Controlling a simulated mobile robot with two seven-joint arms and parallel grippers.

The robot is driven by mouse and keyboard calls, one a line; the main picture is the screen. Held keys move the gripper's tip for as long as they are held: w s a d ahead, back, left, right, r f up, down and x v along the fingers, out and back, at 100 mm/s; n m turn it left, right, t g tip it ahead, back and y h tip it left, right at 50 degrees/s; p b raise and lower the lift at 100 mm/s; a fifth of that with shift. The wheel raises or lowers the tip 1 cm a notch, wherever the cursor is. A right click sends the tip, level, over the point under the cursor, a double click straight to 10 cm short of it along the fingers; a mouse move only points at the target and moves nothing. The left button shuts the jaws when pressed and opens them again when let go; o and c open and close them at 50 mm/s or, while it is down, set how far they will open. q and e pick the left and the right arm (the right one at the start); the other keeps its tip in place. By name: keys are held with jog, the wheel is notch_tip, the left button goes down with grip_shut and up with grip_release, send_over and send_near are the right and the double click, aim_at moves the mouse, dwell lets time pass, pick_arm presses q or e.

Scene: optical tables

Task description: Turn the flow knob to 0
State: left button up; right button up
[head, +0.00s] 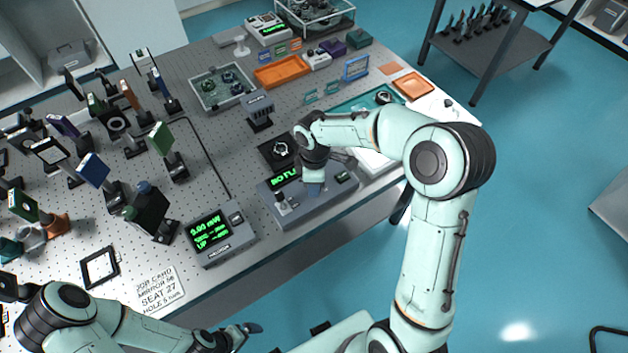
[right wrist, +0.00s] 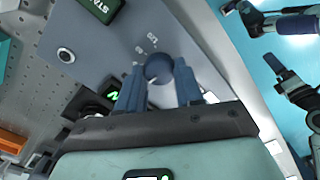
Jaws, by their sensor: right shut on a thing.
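The flow knob (right wrist: 159,67) is a round blue-grey knob on the sloping grey panel of a control box (right wrist: 108,48), with small white scale marks beside it. A pale mark shows on the knob's near side, but I cannot read its setting. My right gripper (right wrist: 160,77) has one blue finger on each side of the knob and is shut on it. In the head view the control box (head: 288,214) sits at the table's front edge, and my right gripper (head: 314,188) reaches down onto it, hiding the knob. My left gripper (head: 241,333) hangs empty off the table's front edge.
A power meter (head: 220,238) with green digits stands left of the control box. Several optic mounts crowd the table's left side. An orange tray (head: 283,71) and a clear-walled box (head: 222,88) stand farther back. Open floor lies right of the table.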

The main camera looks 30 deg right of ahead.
dwell(0.4)
jog(key=o, duration=1)
jog(key=shift+o, duration=0.2)
jog(key=shift+r, duration=0.1)
pick_arm(q)
jog(key=shift+w+r+p, duration=0.65)
jog(key=shift+w+r, duration=0.15)
jog(key=shift+r, duration=0.05)
pick_arm(e)
notch_tip(320, 180, up, 13)
jog(key=shift+r, duration=0.15)
pick_arm(q)
jog(key=shift+s, duration=0.1)
